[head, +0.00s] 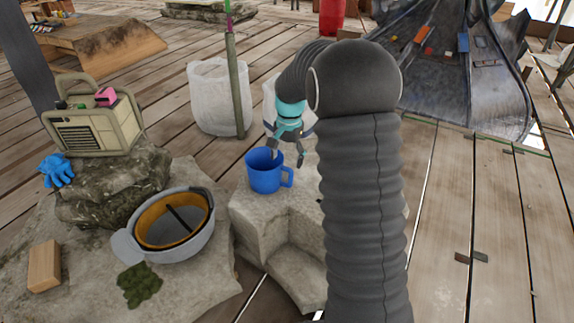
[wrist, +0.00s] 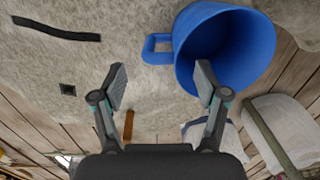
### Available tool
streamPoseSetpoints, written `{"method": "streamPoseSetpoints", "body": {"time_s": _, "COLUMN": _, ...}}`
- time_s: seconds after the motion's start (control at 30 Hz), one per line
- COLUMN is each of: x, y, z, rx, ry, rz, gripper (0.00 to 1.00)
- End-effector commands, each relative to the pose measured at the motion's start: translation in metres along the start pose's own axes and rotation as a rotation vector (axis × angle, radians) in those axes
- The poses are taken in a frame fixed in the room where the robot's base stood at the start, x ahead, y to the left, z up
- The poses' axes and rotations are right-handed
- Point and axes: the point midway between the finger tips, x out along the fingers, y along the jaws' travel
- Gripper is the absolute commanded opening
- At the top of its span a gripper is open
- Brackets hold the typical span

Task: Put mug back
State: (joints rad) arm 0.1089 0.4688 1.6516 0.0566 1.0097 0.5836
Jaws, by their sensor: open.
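The blue mug (head: 264,174) stands upright on a pale stone block (head: 262,210) in the head view, its handle on the right. My gripper (head: 287,158) is just above and behind the mug, fingers pointing down, open and empty. In the wrist view the mug (wrist: 232,45) fills the upper right. Its handle (wrist: 157,47) lies beyond the gap between my open fingers (wrist: 160,85), and the right fingertip overlaps the mug's side in the picture. I cannot tell whether it touches.
Left of the block are a grey helmet (head: 190,243) with an orange lining, a wooden block (head: 44,267), a radio (head: 98,128) and blue gloves (head: 55,170). White sacks (head: 215,95) and a pole (head: 234,85) stand behind. The plank floor at right is mostly clear.

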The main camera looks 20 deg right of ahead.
Motion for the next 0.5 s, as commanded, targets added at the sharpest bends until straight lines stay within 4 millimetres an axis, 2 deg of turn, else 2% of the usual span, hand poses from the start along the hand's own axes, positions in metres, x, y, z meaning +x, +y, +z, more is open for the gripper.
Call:
{"method": "streamPoseSetpoints", "body": {"time_s": 0.03, "x": -0.014, "y": 0.000, "z": -0.001, "rx": 0.000, "ry": 0.003, "rz": -0.002, "gripper": 0.74}}
{"method": "streamPoseSetpoints", "body": {"time_s": 0.2, "x": -0.046, "y": 0.000, "z": 0.000, "rx": 0.000, "ry": 0.002, "rz": -0.001, "gripper": 0.74}}
{"method": "streamPoseSetpoints", "body": {"time_s": 0.33, "x": -0.063, "y": 0.000, "z": 0.000, "rx": 0.000, "ry": 0.001, "rz": -0.001, "gripper": 0.74}}
{"method": "streamPoseSetpoints", "body": {"time_s": 0.5, "x": -0.075, "y": 0.000, "z": 0.001, "rx": -0.001, "ry": 0.001, "rz": 0.000, "gripper": 0.74}}
